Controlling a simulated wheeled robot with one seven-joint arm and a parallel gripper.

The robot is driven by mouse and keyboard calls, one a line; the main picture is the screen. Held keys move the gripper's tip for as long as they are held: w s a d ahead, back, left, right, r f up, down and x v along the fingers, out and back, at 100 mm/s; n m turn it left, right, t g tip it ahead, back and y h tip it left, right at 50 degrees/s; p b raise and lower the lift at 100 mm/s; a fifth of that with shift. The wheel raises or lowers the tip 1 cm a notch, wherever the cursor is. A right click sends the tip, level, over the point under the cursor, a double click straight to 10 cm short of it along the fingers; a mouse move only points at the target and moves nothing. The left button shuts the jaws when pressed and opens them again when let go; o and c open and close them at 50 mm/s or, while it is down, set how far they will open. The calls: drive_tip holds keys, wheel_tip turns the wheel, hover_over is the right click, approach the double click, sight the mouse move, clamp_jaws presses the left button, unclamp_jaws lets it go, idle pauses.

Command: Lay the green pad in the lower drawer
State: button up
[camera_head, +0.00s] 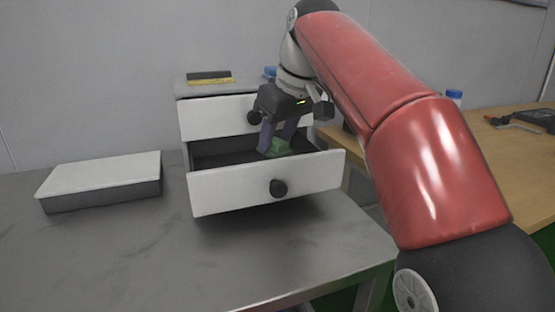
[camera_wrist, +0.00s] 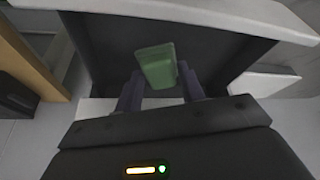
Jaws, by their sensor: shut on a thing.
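The green pad (camera_wrist: 156,66) is between the two fingers of my gripper (camera_wrist: 160,88) in the wrist view. In the head view the pad (camera_head: 277,147) shows low between the fingers, and my gripper (camera_head: 275,138) is shut on it. The lower drawer (camera_head: 265,189) is pulled open, with a white front, a round dark knob and a dark inside. The gripper and pad are over or inside the right part of this drawer. I cannot tell whether the pad touches the drawer floor.
The white cabinet's upper drawer (camera_head: 215,117) is shut. A dark and yellow item (camera_head: 209,78) lies on the cabinet top. A flat white-topped box (camera_head: 101,181) lies on the grey table (camera_head: 120,255) to the left. A wooden bench (camera_head: 515,150) is at right.

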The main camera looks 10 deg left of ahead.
sight(281, 143)
drive_tip(key=shift+f+b, duration=0.85)
drive_tip(key=shift+f, duration=1.2)
drive_tip(key=shift+f, duration=0.2)
drive_tip(key=o, duration=1)
drive_tip(key=shift+c, duration=0.2)
drive_tip(key=shift+d+r, duration=0.1)
drive_tip(key=shift+r, duration=0.5)
drive_tip(key=p+v, duration=0.4)
drive_tip(key=v, duration=0.7)
drive_tip(key=shift+r+p, duration=0.15)
drive_tip(key=shift+p, duration=0.2)
